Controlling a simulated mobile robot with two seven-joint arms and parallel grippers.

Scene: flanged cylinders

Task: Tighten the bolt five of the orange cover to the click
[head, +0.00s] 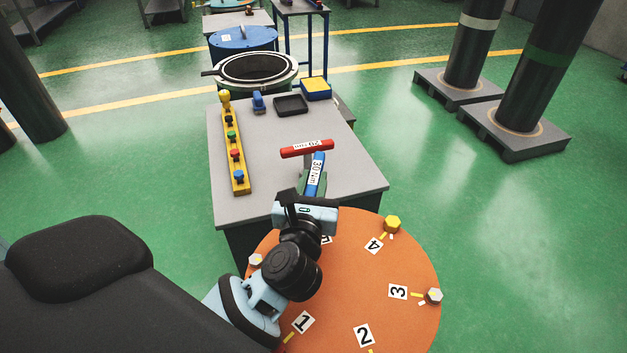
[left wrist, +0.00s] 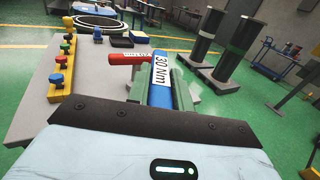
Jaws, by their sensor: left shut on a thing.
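The orange cover (head: 400,260) is a round disc at the bottom, with number labels around it. A label partly covered by my left arm, seemingly the 5 (head: 326,239), shows near its far edge; the bolt beside it is hidden. In the left wrist view the blue handle (left wrist: 161,75) sits between the fingers. A red wrench handle (head: 307,148) lies crosswise just beyond. The wrench's working end is hidden. My right gripper is out of view.
The grey table (head: 285,190) holds a yellow rack (head: 235,150) with several coloured knobs, a black tray (head: 291,105) and a blue-yellow box (head: 316,89). A yellow bolt (head: 392,224) and silver bolts (head: 434,296) stand on the cover's rim. Pillars stand at right.

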